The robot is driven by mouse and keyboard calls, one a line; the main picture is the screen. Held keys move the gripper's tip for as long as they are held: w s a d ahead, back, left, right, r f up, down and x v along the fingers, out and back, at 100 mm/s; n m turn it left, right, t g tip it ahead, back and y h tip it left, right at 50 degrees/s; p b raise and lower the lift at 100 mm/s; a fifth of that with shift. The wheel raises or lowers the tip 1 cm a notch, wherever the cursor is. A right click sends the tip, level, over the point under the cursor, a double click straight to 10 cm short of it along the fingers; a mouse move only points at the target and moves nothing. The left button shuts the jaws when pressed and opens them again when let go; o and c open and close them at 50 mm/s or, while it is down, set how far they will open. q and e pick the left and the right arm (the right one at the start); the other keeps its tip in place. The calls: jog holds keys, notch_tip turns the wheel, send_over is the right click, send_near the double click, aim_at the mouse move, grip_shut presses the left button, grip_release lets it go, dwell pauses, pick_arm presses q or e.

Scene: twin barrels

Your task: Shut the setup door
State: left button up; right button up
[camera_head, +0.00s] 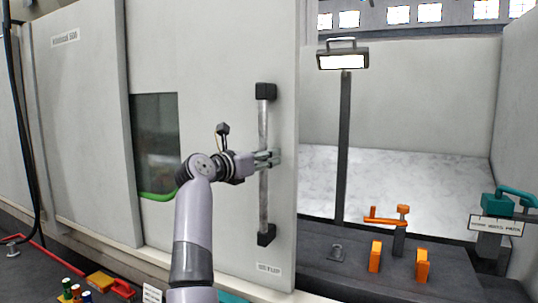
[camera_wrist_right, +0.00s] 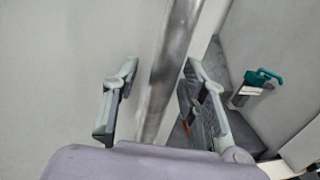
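The setup door (camera_head: 215,60) is a large pale sliding panel with a dark window and a "SETUP" label near its lower right corner. It stands open, with a wide gap to its right. A vertical metal bar handle (camera_head: 263,190) with black end blocks is fixed near its right edge. My right gripper (camera_head: 268,159) is at the middle of the handle. In the right wrist view the handle (camera_wrist_right: 168,75) runs between the two spread fingers (camera_wrist_right: 160,105), with space visible on both sides. My left gripper is not in view.
Inside the opening stand a lamp on a post (camera_head: 343,150), an orange clamp (camera_head: 388,216), orange blocks (camera_head: 375,256) and a teal-handled fixture (camera_head: 497,205). A red-handled tool (camera_head: 122,288) and coloured pegs (camera_head: 70,290) lie at the lower left.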

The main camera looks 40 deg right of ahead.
jog(key=shift+a+r, duration=0.1)
jog(key=shift+a, duration=0.1)
jog(key=shift+c, duration=0.2)
grip_shut()
dwell(0.5)
